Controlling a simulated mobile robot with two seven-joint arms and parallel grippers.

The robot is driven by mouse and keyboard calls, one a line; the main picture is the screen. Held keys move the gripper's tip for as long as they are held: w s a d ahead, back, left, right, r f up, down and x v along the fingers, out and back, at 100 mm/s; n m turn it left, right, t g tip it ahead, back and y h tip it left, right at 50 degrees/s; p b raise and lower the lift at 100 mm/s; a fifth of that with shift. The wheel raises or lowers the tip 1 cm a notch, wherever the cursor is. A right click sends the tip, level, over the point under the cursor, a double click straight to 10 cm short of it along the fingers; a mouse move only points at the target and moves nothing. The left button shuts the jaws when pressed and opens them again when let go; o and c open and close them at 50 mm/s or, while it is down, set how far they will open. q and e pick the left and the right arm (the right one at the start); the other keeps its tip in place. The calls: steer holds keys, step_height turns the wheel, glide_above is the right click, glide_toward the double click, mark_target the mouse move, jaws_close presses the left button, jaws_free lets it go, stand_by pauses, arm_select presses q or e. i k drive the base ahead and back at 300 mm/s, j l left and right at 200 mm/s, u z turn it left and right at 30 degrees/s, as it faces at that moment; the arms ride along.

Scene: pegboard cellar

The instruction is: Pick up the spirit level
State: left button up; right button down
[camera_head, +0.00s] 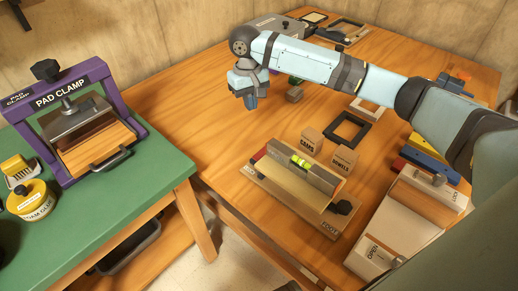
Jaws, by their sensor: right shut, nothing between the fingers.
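The spirit level appears to be the long bar with a bright yellow-green vial (301,163) at its middle. It rests on a wooden fixture (262,186) marked "EDGE" on the wooden table, with a dark knob at its right end. My right arm reaches in from the right across the table. My right gripper (249,101) points down over the table, up and to the left of the level and clear of it. It is shut and empty. My left gripper is not in view.
Two small labelled wooden blocks (312,139) stand just behind the level. A black square frame (348,130) lies beyond them. A box marked "OPEN" (372,250) is at the front right. A purple pad clamp (102,79) stands on the green table. Bare wood lies left of the level.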

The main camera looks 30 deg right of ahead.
mark_target(329, 183)
steer(key=k, duration=1)
